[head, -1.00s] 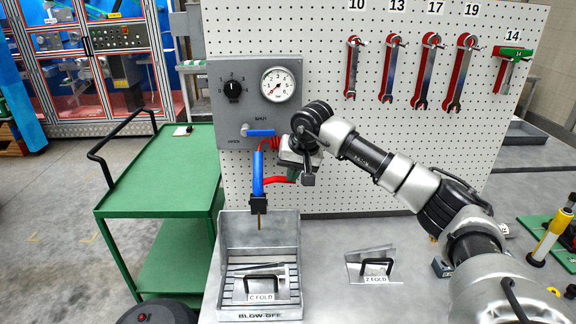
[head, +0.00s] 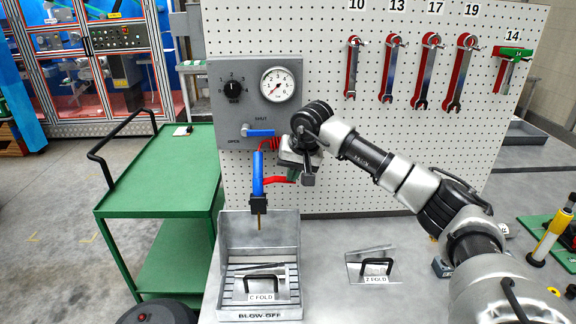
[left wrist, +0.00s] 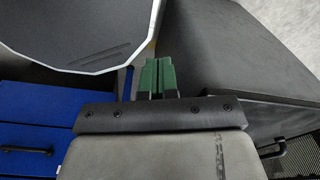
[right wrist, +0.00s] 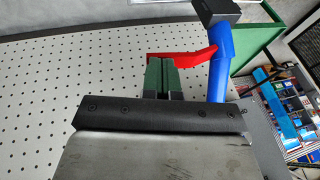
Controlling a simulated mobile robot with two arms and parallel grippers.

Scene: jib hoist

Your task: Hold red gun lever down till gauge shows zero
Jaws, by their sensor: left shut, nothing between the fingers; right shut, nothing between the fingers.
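The blow gun (head: 258,175) hangs nozzle down in front of the grey panel, with a blue body and a black block near its tip. Its red lever (head: 280,180) sticks out to the right, and also shows in the right wrist view (right wrist: 195,57). My right gripper (head: 293,174) is shut and empty. Its green fingertips (right wrist: 160,62) are at the lever's outer part; I cannot tell whether they touch it. The round gauge (head: 278,84) is on the panel; its needle is too small to read surely. My left gripper (left wrist: 158,65) is shut and empty, outside the head view.
The panel has a black knob (head: 233,88) and a blue valve handle (head: 260,133) lying level. Below the gun stands a metal blow-off tray (head: 240,314) holding a C FOLD piece. A Z FOLD piece (head: 372,265) lies to its right. A green cart (head: 160,175) stands left.

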